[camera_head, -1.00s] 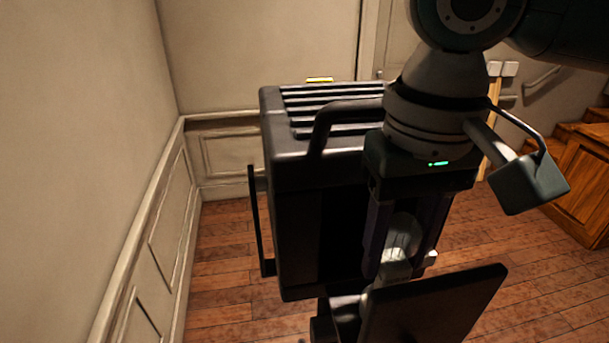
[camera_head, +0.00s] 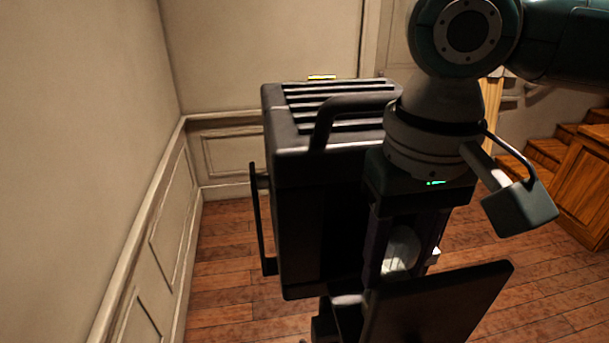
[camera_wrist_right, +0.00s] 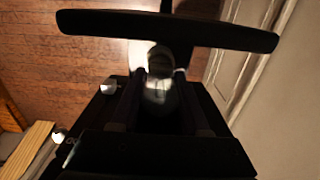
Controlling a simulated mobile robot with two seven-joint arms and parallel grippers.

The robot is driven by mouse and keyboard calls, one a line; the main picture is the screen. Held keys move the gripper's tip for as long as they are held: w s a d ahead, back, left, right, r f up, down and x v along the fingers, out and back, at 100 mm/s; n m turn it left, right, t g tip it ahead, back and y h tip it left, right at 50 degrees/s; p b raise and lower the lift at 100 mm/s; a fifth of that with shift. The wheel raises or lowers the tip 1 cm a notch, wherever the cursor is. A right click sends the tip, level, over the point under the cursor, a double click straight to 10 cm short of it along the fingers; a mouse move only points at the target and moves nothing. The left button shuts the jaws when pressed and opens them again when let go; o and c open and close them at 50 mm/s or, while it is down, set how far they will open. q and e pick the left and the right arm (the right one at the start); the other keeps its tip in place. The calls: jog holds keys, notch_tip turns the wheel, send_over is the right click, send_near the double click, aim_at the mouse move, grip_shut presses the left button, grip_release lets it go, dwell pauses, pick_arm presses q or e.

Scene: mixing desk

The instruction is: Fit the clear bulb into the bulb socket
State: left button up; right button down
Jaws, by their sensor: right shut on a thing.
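The clear bulb (camera_head: 401,249) is held between the two fingers of my right gripper (camera_head: 405,262), beside the right side of a black lamp housing (camera_head: 320,220). The bulb looks upright, and a dark flap in front hides its lower end. In the right wrist view, the bulb (camera_wrist_right: 158,92) shows between the fingers, with a round dark part at its far end. The bulb socket cannot be made out in either view, so I cannot tell whether the bulb touches it. My left gripper is not in view.
A dark tilted flap (camera_head: 440,305) stands in front of the bulb's lower end and crosses the top of the right wrist view (camera_wrist_right: 95,22). The housing has a top handle (camera_head: 345,103) close to my wrist. A panelled wall (camera_head: 90,140) stands to the left.

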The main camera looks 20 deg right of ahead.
aim_at(405, 227)
jog(key=shift+f, duration=0.15)
dwell(0.5)
jog(key=shift+f, duration=0.45)
jog(key=shift+f, duration=0.3)
jog(key=shift+c, duration=1.6)
grip_release()
notch_tip(405, 227, up, 10)
jog(key=shift+f+b, duration=0.1)
jog(key=shift+b, duration=1)
